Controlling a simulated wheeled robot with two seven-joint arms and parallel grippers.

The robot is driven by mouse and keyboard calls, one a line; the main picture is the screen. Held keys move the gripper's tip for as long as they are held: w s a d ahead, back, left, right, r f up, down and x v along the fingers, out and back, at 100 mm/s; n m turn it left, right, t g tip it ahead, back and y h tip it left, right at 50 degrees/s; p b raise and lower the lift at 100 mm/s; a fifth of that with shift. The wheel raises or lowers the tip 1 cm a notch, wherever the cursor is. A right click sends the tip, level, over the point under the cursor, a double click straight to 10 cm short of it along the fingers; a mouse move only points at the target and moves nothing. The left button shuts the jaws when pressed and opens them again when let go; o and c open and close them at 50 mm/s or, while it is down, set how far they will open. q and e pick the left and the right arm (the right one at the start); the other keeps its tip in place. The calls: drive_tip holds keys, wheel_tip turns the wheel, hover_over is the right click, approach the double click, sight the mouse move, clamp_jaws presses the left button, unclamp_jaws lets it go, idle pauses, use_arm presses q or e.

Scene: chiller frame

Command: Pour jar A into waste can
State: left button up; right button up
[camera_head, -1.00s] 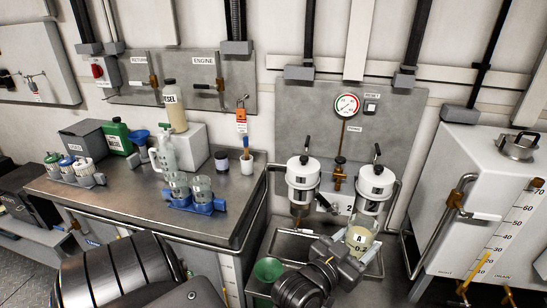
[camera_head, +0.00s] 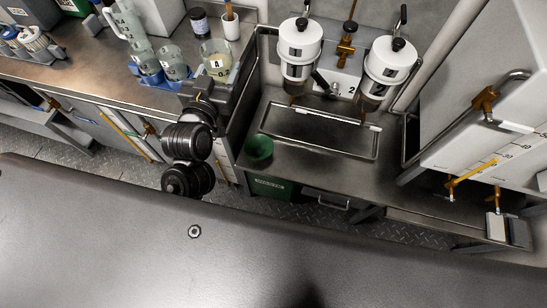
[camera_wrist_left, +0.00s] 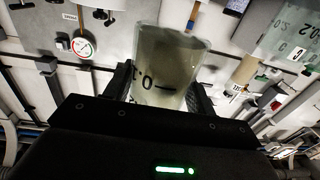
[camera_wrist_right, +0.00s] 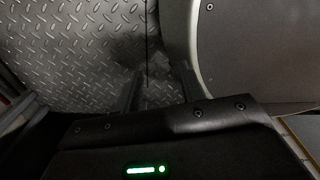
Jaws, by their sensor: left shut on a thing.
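Jar A (camera_head: 217,66) is a clear jar with pale cloudy contents and an "A" label. In the head view it looks about upright at the right end of the left bench, beside the blue rack. My left gripper (camera_head: 207,84) is shut around it; the jar (camera_wrist_left: 168,65) also fills the space between the fingers in the left wrist view. The green waste can (camera_head: 268,187) stands low by the middle bench, with a green funnel (camera_head: 258,148) above it, to the lower right of the jar. My right gripper (camera_wrist_right: 160,88) is open and empty over the floor.
The blue rack (camera_head: 160,80) holds beakers just left of the jar. A white cup (camera_head: 231,26) with a brush stands behind it. Two white filter units (camera_head: 298,50) hang over an empty drip tray (camera_head: 318,135). The white tank (camera_head: 490,100) is at right.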

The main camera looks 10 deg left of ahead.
drive_tip(key=w+a+r+t+b, duration=0.25)
drive_tip(key=w+b, duration=0.85)
drive_tip(key=w, duration=0.6)
use_arm(q)
drive_tip(key=d+f+m+h+b, duration=0.1)
drive_tip(key=d+f, duration=0.4)
drive_tip(key=f, duration=0.9)
drive_tip(key=d+f+m+g+h+b, duration=0.1)
drive_tip(key=d+f+h+b, duration=0.3)
drive_tip(key=f, duration=1)
drive_tip(key=s+d+f+m+h+b, duration=0.1)
drive_tip(key=d+f, duration=0.5)
drive_tip(key=f, duration=0.8)
drive_tip(key=shift+s+d+m+g+h+b, duration=0.1)
drive_tip(key=shift+m+g+h+b, duration=0.2)
drive_tip(key=shift+m+h+b, duration=0.6)
drive_tip(key=shift+s+d+f, duration=0.2)
drive_tip(key=shift+f, duration=0.2)
use_arm(e)
wheel_tip(320, 180, up, 15)
drive_tip(key=w, duration=0.2)
drive_tip(key=shift+w+a, duration=0.25)
drive_tip(key=shift+a, duration=0.15)
use_arm(q)
drive_tip(key=shift+r+p, duration=0.1)
drive_tip(key=shift+p, duration=0.2)
use_arm(e)
drive_tip(key=shift+w+f, duration=0.1)
drive_tip(key=shift+f, duration=0.15)
